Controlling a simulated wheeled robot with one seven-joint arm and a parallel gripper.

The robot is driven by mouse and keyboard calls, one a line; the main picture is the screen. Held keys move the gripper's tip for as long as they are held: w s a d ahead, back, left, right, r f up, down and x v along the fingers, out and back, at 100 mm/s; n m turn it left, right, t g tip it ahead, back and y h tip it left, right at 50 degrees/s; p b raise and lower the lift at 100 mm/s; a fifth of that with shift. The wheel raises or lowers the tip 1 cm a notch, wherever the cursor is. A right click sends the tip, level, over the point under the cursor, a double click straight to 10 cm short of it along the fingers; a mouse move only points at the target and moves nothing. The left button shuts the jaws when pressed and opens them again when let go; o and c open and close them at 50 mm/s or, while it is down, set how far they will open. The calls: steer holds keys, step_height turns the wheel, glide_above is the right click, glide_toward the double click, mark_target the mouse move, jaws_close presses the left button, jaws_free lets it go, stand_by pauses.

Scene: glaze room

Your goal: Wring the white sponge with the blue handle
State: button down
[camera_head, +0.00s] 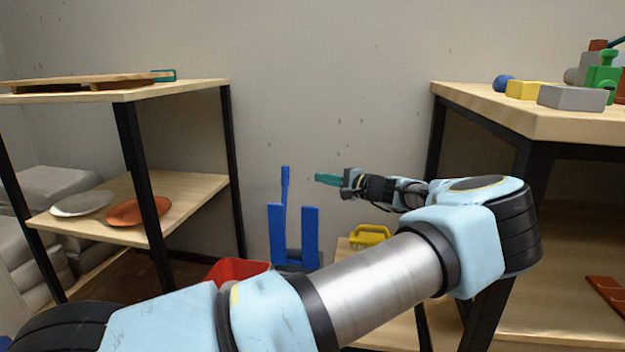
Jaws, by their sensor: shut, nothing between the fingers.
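I cannot make out a white sponge with a blue handle for certain. A blue frame with two uprights (309,236) and a thin upright blue lever (285,190) stands low between the shelves. It looks like a wringer; its lower part is dark and partly hidden by my arm. My gripper (322,180), with teal fingers pointing left, is shut and empty. It hangs in the air in front of the wall, to the right of the lever's top in the picture and apart from it.
A red container (238,269) and a yellow handled object (370,236) sit low near the frame. The left shelf (200,90) holds boards and two plates. The right table (480,100) carries a blue ball (503,83), a yellow block (531,90), a grey block (572,98) and green items.

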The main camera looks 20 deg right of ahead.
steer(key=w+a+b, duration=0.2)
steer(key=w+a, duration=0.2)
steer(key=a, duration=0.3)
steer(key=shift+w, duration=0.2)
steer(key=shift+f, duration=0.1)
stand_by(0.3)
